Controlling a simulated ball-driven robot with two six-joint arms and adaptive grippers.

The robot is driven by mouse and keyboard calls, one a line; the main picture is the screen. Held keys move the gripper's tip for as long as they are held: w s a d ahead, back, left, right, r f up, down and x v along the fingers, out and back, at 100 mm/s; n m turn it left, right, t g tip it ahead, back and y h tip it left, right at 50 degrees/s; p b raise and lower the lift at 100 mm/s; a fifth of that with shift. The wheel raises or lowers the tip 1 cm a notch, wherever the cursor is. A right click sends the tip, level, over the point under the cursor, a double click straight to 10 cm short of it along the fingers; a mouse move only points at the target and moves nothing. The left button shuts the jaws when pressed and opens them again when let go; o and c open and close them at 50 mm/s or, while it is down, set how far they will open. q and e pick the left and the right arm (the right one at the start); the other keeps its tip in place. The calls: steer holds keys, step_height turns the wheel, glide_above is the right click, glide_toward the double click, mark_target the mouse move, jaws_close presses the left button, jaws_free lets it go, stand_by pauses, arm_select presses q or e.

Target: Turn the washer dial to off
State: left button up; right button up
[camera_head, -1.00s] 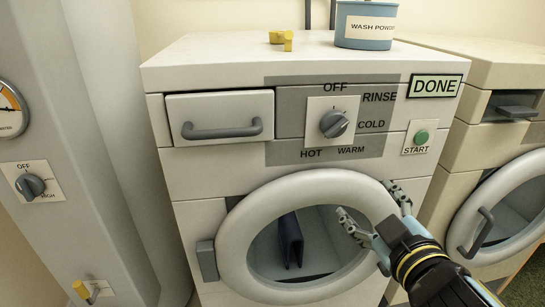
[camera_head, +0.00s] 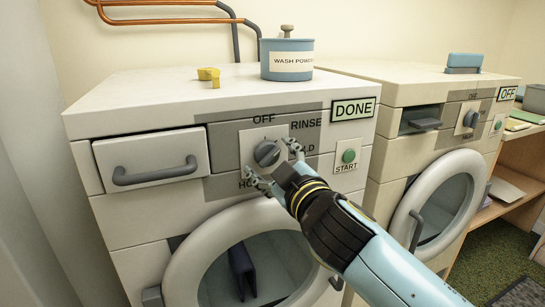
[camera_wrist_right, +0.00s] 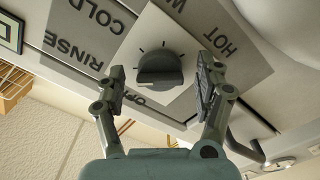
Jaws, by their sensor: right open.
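The washer dial (camera_head: 267,153) is a dark grey round knob on a light square plate, on the front panel of the left washer (camera_head: 150,95). Its light mark seems to point right, toward the RINSE and COLD side; OFF is printed above it. My right gripper (camera_head: 273,162) is open at the dial, with one finger at its upper right and one below it. In the right wrist view the dial (camera_wrist_right: 160,65) sits just ahead of and between the open fingers (camera_wrist_right: 160,75), with gaps on both sides. My left gripper is out of view.
A DONE display (camera_head: 353,108) and green START button (camera_head: 348,156) are right of the dial. A drawer handle (camera_head: 155,171) juts out at left. The round door (camera_head: 185,265) is below. A wash powder tub (camera_head: 287,59) and yellow object (camera_head: 209,75) stand on top. A second washer (camera_head: 400,83) stands right.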

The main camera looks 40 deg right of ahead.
steer(key=shift+w, duration=0.2)
steer(key=shift+c, duration=0.3)
steer(key=c, duration=1.1)
steer(key=shift+n, duration=0.3)
steer(key=n+p, duration=0.1)
steer(key=n, duration=0.3)
steer(key=shift+d+r+p, duration=0.1)
steer(key=shift+p, duration=0.3)
steer(key=n+p, duration=0.1)
steer(key=n, duration=0.4)
steer(key=shift+n, duration=0.3)
